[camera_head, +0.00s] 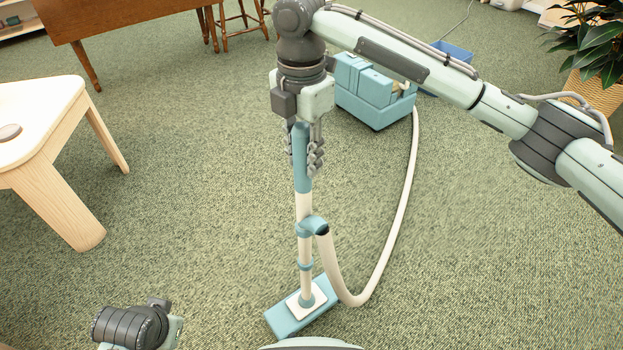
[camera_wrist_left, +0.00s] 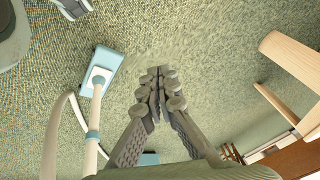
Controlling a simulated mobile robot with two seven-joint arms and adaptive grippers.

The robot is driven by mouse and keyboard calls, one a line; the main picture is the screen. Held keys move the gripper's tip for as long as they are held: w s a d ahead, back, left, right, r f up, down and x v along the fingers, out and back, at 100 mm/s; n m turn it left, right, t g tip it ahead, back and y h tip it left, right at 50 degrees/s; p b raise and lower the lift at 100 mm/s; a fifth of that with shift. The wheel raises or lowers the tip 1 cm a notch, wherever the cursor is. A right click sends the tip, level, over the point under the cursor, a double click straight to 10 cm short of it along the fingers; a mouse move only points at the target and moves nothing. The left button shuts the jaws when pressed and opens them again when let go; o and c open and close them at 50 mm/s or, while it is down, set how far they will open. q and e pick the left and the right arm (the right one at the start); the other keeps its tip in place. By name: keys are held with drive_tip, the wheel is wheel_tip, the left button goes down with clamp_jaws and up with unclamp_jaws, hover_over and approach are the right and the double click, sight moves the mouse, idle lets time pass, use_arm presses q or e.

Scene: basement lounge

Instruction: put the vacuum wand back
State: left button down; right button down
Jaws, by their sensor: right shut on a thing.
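The vacuum wand (camera_head: 304,205) stands nearly upright, a cream tube with a blue-green handle and a flat blue-green floor head (camera_head: 290,318) on the carpet. My right gripper (camera_head: 303,165) points down and is shut on the handle. The wand's lower part and floor head (camera_wrist_left: 108,66) also show in the left wrist view. A cream hose (camera_head: 402,190) loops from the wand to the blue-green vacuum body (camera_head: 375,95), which is partly behind my right arm. My left gripper (camera_wrist_left: 161,72) has its fingertips together with nothing between them, apart from the wand.
A pale wooden table (camera_head: 40,115) with a small round object stands at left. A brown table (camera_head: 130,20) and a stool (camera_head: 243,20) are at the back. A blue bin (camera_head: 455,53) and a potted plant (camera_head: 595,55) are at back right. The carpet (camera_head: 200,200) between is clear.

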sight(311, 185)
drive_tip(key=shift+s+d+f, duration=0.45)
drive_tip(key=shift+d, duration=0.15)
wheel_tip(311, 185, down, 4)
drive_tip(key=shift+r, duration=0.15)
use_arm(q)
drive_tip(key=shift+r, duration=0.55)
use_arm(e)
drive_tip(key=c, duration=1.6)
unclamp_jaws()
drive_tip(key=shift+f, duration=0.3)
drive_tip(key=o, duration=0.4)
use_arm(q)
drive_tip(key=shift+s+a+f, duration=0.1)
drive_tip(key=shift+s+f, duration=0.1)
drive_tip(key=shift+f, duration=0.2)
